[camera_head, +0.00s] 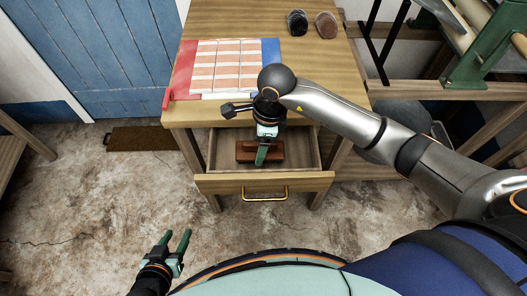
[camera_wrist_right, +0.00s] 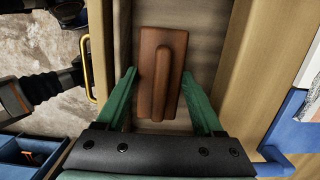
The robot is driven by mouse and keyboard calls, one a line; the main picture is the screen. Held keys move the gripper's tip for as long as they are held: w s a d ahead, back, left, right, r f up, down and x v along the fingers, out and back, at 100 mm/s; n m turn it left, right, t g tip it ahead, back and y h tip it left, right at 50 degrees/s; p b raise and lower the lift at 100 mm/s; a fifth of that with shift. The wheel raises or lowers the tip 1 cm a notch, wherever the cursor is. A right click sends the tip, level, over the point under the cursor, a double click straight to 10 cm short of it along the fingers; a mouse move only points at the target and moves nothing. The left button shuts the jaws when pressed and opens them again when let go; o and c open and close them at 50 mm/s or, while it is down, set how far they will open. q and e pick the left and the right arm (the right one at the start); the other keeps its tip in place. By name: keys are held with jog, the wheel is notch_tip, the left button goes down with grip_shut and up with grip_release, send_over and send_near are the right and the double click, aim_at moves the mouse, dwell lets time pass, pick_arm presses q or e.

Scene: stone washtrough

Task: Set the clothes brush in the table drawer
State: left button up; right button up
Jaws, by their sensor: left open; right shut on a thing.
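The clothes brush (camera_head: 244,146) is a reddish-brown wooden block with a raised grip, also seen in the right wrist view (camera_wrist_right: 150,90). It is inside the table drawer (camera_head: 222,184), which is pulled out with its brass handle facing me. My right gripper (camera_head: 262,157) reaches down into the drawer, its green fingers shut on the brush at both sides. I cannot tell whether the brush rests on the drawer floor. My left gripper (camera_head: 178,246) is open and empty above the stone floor, at lower left.
The wooden table (camera_head: 220,20) carries a red, white and blue checked panel (camera_head: 225,68) and two small rounded objects, one dark (camera_head: 297,23), one brown (camera_head: 326,25). Green machinery (camera_head: 475,55) stands at right.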

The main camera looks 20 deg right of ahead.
jog(key=f, duration=0.1)
jog(key=d+f, duration=0.1)
jog(key=f, duration=0.1)
jog(key=shift+f, duration=0.6)
jog(key=shift+f, duration=0.2)
jog(key=o, duration=1)
jog(key=shift+o, duration=0.2)
jog(key=shift+r, duration=0.15)
jog(key=r, duration=0.4)
jog(key=d+r, duration=0.1)
jog(key=r, duration=0.7)
jog(key=shift+s+d+p, duration=0.25)
jog(key=shift+d+p, duration=0.1)
